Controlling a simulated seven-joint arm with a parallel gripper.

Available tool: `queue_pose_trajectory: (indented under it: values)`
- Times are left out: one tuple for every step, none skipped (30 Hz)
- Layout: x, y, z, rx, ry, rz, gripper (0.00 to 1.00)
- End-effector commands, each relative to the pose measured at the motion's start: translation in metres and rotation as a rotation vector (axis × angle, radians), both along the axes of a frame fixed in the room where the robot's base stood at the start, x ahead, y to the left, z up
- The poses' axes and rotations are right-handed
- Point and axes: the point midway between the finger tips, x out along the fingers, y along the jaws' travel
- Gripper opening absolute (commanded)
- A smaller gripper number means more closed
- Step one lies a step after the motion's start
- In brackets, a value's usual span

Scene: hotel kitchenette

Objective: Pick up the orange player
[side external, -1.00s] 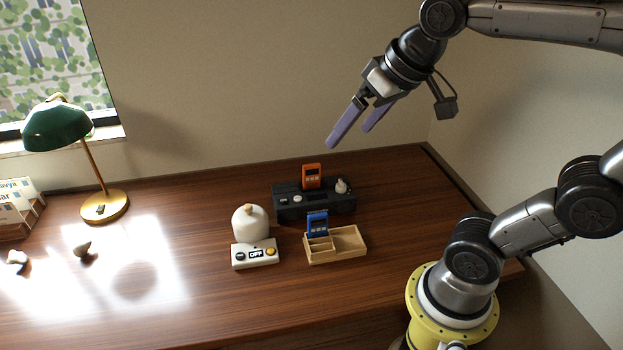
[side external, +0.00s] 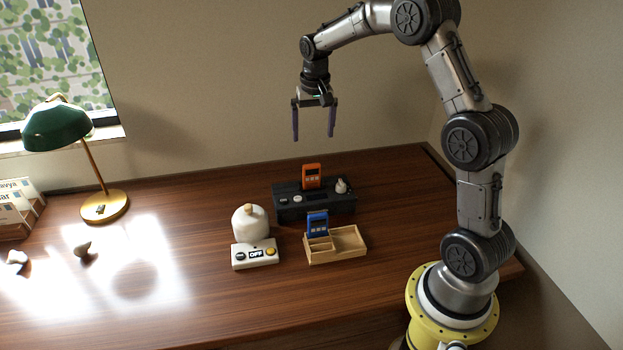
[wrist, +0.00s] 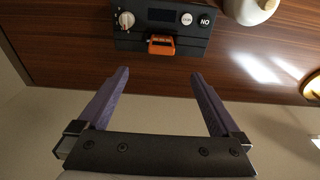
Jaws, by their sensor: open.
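The orange player (side external: 312,176) stands upright on the dark dock (side external: 290,210), at its back edge, in the side view. In the wrist view the orange player (wrist: 161,45) is at top centre, against the dark dock (wrist: 163,17), seen between and beyond my fingers. My gripper (side external: 314,138) points down and is open and empty. It hangs in the air above the orange player, with a clear gap between them. My gripper also shows in the wrist view (wrist: 160,85), its two purple fingers wide apart.
A blue player (side external: 317,223) stands in a wooden tray (side external: 350,242) in front of the dock. A white round jar (side external: 250,223) and a white OFF box (side external: 254,256) are to the left. A green lamp (side external: 58,126) stands far left. The wall rises behind the desk.

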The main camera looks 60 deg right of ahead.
Motion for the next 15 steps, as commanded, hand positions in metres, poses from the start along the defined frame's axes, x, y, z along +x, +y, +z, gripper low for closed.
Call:
queue_pose_trajectory:
  values:
    - [0.000,0.000,-0.009,0.001,0.003,0.001,1.00]
    - [0.000,0.000,-0.014,0.001,0.004,0.001,1.00]
    - [0.001,-0.001,-0.023,0.002,0.005,0.001,1.00]
    - [0.001,-0.001,-0.029,0.003,0.006,0.001,1.00]
    - [0.002,-0.002,-0.034,0.002,0.005,0.002,1.00]
    - [0.002,-0.002,-0.042,0.002,0.005,0.002,1.00]
    - [0.003,-0.003,-0.047,0.001,0.004,0.002,1.00]
    - [0.003,-0.003,-0.052,0.001,0.004,0.002,1.00]
    - [0.004,-0.004,-0.058,0.001,0.003,0.002,1.00]
    - [0.004,-0.004,-0.062,0.001,0.003,0.002,1.00]
    - [0.005,-0.004,-0.066,0.001,0.002,0.002,1.00]
    - [0.005,-0.005,-0.069,0.001,0.001,0.002,1.00]
    - [0.006,-0.005,-0.072,0.001,0.001,0.002,1.00]
    - [0.006,-0.005,-0.073,0.001,0.001,0.002,1.00]
    - [0.006,-0.005,-0.075,0.000,0.000,0.002,1.00]
